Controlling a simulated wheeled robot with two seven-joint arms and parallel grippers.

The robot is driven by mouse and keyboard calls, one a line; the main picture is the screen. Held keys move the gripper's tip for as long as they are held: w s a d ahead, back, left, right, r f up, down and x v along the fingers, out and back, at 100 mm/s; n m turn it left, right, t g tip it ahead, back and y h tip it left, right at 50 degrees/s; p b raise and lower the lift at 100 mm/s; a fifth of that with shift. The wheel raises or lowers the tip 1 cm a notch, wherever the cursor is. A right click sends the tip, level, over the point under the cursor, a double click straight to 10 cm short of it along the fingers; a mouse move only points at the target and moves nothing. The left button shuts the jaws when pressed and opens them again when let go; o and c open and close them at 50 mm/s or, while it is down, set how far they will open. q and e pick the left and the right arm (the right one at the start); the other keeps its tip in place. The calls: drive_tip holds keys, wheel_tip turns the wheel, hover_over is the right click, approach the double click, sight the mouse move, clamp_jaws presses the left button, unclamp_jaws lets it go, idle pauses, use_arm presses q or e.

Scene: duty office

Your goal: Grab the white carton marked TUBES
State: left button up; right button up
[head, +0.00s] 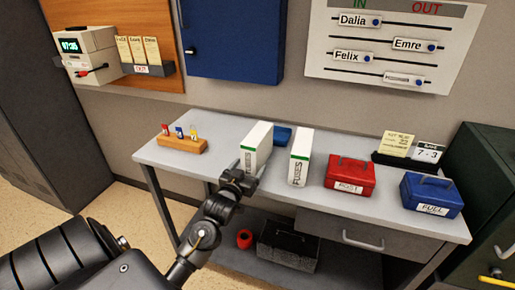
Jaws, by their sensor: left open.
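Two white cartons with green bands stand upright on the grey desk: a left carton (259,140) and a right carton (300,151). The right carton stands a short way to the right of the gripper. My right gripper is not in view.
The desk (225,131) also holds a wooden block (182,145) with small coloured items, a blue object (283,135) behind the cartons, a red box (350,175) and a blue box (432,194). A dark box (289,245) lies below. The desk's left part is mostly clear.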

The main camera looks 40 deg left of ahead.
use_arm(q)
drive_tip(key=p+x, duration=0.1)
drive_tip(key=x, duration=0.3)
drive_tip(key=shift+w+r, duration=0.1)
drive_tip(key=shift+r, duration=0.05)
drive_tip(key=shift+w+a, duration=0.15)
drive_tip(key=shift+w, duration=0.25)
